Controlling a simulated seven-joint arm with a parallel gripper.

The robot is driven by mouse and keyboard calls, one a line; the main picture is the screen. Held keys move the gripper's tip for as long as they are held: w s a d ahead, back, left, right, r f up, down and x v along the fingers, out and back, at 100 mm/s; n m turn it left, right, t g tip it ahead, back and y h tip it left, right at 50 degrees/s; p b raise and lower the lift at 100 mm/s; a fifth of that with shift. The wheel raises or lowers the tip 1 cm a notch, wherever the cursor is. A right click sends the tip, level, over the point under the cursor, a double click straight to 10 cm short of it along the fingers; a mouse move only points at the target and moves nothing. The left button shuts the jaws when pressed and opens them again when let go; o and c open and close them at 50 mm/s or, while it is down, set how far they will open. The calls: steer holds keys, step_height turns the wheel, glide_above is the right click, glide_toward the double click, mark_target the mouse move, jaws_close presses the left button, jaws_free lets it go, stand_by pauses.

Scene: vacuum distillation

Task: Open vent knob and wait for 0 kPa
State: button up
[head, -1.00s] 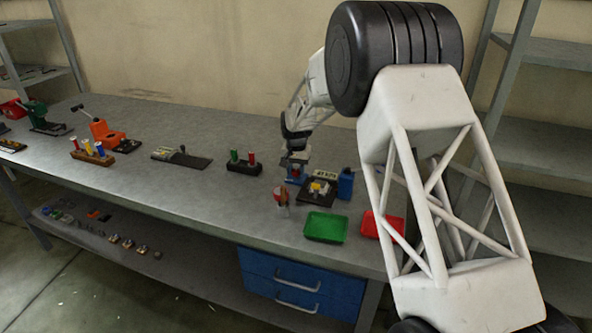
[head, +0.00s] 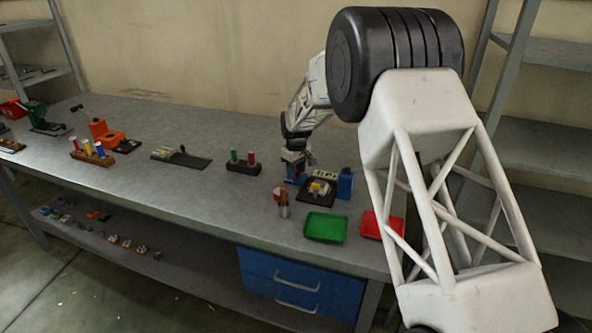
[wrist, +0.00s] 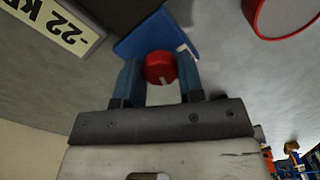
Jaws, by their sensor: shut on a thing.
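My gripper (wrist: 160,82) has its two blue fingers on either side of a red round knob (wrist: 159,66) with a white mark, and is shut on it. The knob sits against a blue body (wrist: 135,42). The display (wrist: 62,26) at the upper left of the wrist view reads about -22 kPa, with the last letters cut off. In the head view my gripper (head: 297,170) is low over the bench, left of the display (head: 325,174); the knob is hidden there.
A black-based device with a yellow part (head: 319,188) and a blue box (head: 345,183) stand close to the right. A red-rimmed container (wrist: 285,14) is near the gripper. A green tray (head: 325,227) and a red tray (head: 376,226) lie in front.

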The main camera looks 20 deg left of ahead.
steer(key=shift+n, duration=1.6)
steer(key=o, duration=0.9)
steer(key=shift+r, duration=3.9)
steer(key=shift+d, duration=0.1)
